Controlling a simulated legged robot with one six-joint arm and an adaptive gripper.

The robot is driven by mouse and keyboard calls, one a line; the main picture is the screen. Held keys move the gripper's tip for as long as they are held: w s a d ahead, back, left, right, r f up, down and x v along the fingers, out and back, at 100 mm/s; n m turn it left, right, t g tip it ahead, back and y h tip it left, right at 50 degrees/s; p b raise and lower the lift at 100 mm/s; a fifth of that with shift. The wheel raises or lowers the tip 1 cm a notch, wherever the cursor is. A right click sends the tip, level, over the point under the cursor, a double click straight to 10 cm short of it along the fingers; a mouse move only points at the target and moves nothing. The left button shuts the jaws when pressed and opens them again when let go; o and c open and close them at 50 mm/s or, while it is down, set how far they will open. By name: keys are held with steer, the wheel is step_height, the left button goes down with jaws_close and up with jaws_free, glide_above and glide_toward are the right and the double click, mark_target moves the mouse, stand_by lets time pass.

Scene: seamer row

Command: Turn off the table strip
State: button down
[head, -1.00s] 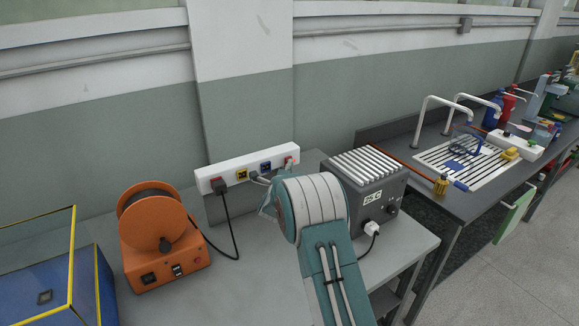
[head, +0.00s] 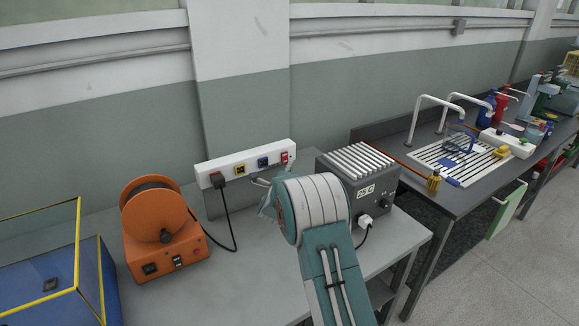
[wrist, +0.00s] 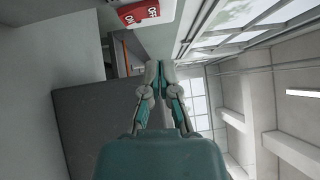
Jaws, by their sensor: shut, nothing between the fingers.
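The table strip (head: 216,168) is a long white bar standing against the wall at the back of the table, with a black plug in its left end and yellow and blue sockets along it. Its red switch (head: 285,157) is at the right end. The wrist view shows this switch (wrist: 139,12) at the top edge, marked ON and OFF and partly cut off; I cannot tell its position. My gripper (head: 260,181) is just below and in front of the strip's right part, partly hidden by my wrist. In the wrist view its fingertips (wrist: 160,66) are together and empty, apart from the switch.
A grey box marked 25 C (head: 368,185) stands close to my wrist on the right. A yellow-edged blue case (head: 70,290) is at the left. The table front is clear.

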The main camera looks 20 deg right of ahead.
steer(key=v, duration=0.8)
steer(key=shift+s+r, duration=0.25)
steer(key=shift+r, duration=0.5)
steer(key=s+a+r+n+g+y, duration=0.3)
steer(key=s+a+r+n+y, duration=0.65)
steer(key=s+r+n, duration=0.35)
steer(key=s+f+n+g, duration=0.2)
steer(key=s+n, duration=0.4)
steer(key=s, duration=0.9)
steer(key=s+f+n+g+y, duration=0.1)
steer(key=s+n+g, duration=0.4)
steer(key=s, duration=0.9)
steer(key=shift+s+f+n, duration=0.4)
steer(key=shift+f+n, duration=0.05)
steer(key=shift+n, duration=0.45)
